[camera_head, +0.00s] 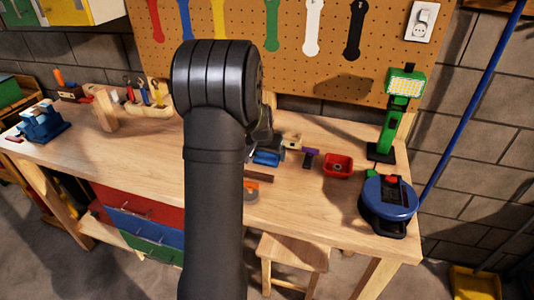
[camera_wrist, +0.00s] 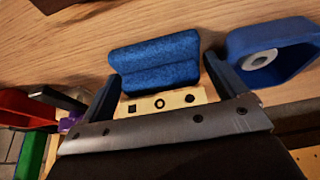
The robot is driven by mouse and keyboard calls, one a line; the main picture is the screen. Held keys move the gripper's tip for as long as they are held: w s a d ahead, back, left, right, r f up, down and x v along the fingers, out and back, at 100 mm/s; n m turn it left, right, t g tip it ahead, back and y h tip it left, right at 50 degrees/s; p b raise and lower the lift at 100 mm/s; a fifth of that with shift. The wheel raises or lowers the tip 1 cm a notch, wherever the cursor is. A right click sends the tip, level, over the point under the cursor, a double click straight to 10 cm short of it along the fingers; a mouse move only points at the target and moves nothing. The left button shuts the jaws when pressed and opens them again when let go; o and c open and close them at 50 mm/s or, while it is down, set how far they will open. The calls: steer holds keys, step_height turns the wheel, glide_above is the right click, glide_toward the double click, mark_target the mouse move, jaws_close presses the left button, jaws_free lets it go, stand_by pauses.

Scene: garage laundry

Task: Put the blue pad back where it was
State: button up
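The blue pad (camera_wrist: 155,60) lies on the wooden bench top in the wrist view, a fuzzy block with a lengthwise step or crease. My gripper (camera_wrist: 162,72) is open, with one finger off each end of the pad and a gap on both sides. I cannot tell the fingertips' height above the bench. In the head view my arm hides most of the gripper (camera_head: 262,138); a small blue shape beside it looks like the pad (camera_head: 267,158).
A wooden block with holes (camera_wrist: 160,103) sits beside the pad, close to my gripper's palm. A blue tray holding a white ring (camera_wrist: 268,52) is near the right finger. A red bin (camera_head: 337,165), a green lamp (camera_head: 388,135) and a blue round device (camera_head: 388,200) stand right. The bench's front-left is clear.

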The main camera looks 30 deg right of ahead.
steer(key=v, duration=1.2)
steer(key=shift+r, duration=0.15)
steer(key=x, duration=1.2)
steer(key=shift+f, duration=0.25)
step_height(320, 180, up, 3)
steer(key=shift+f, duration=0.1)
steer(key=shift+r, duration=0.7)
steer(key=shift+f, duration=0.1)
